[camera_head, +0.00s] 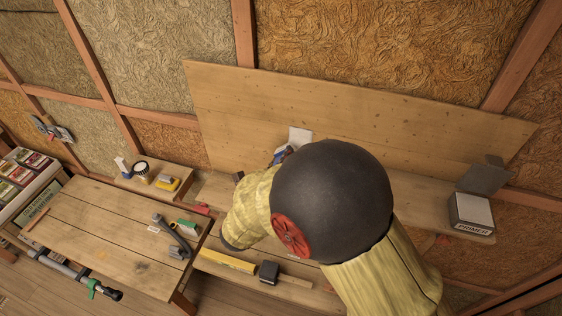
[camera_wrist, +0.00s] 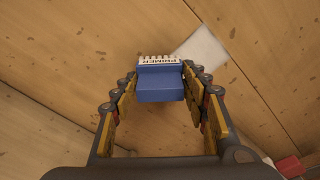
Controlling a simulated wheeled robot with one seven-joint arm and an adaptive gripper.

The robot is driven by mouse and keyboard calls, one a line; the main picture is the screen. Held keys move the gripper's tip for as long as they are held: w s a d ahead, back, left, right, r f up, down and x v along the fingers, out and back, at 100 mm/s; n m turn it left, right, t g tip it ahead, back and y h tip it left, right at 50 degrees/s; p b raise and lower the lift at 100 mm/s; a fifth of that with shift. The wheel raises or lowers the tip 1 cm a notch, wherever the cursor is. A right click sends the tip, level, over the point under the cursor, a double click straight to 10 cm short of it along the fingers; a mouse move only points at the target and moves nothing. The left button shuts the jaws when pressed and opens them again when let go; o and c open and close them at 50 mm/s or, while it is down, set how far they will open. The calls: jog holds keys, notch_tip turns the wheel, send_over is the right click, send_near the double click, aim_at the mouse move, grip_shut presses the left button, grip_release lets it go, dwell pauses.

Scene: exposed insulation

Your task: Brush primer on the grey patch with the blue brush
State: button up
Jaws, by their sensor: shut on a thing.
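The blue brush (camera_wrist: 160,84) is held between the fingers of my gripper (camera_wrist: 158,92) in the wrist view. Its pale bristle end, lettered PRIMER, points toward the wooden board. The grey patch (camera_wrist: 203,55) looks pale and lies on the board, just beyond and to the right of the brush. I cannot tell whether the bristles touch it. In the head view the patch (camera_head: 300,137) shows just above my arm, with a bit of the blue brush (camera_head: 279,156) at its lower left. My arm hides most of the gripper there.
A box labelled PRIMER (camera_head: 471,214) with its lid raised stands on the right of the wooden ledge (camera_head: 420,203). A table (camera_head: 110,235) with a grey-handled tool (camera_head: 172,235) is at left. A red thing (camera_wrist: 289,166) shows lower right in the wrist view.

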jog(key=shift+w+d, duration=0.2)
jog(key=shift+w, duration=0.3)
jog(key=d, duration=0.2)
jog(key=s+d+p, duration=0.1)
jog(key=shift+s+d, duration=0.15)
jog(key=shift+d, duration=0.25)
dwell(0.3)
jog(key=shift+a, duration=0.15)
jog(key=shift+w+a+p, duration=0.2)
jog(key=shift+w+a, duration=0.15)
jog(key=shift+a, duration=0.55)
jog(key=shift+w+a+p, duration=0.15)
jog(key=shift+w+a, duration=0.2)
jog(key=shift+a, duration=0.55)
jog(key=shift+d+f+p+v, duration=0.15)
jog(key=shift+p+v, duration=0.3)
jog(key=shift+v, duration=1)
jog(key=shift+d+f+p+v, duration=0.15)
jog(key=shift+p+v, duration=0.3)
jog(key=shift+v, duration=1.05)
jog(key=shift+s, duration=0.25)
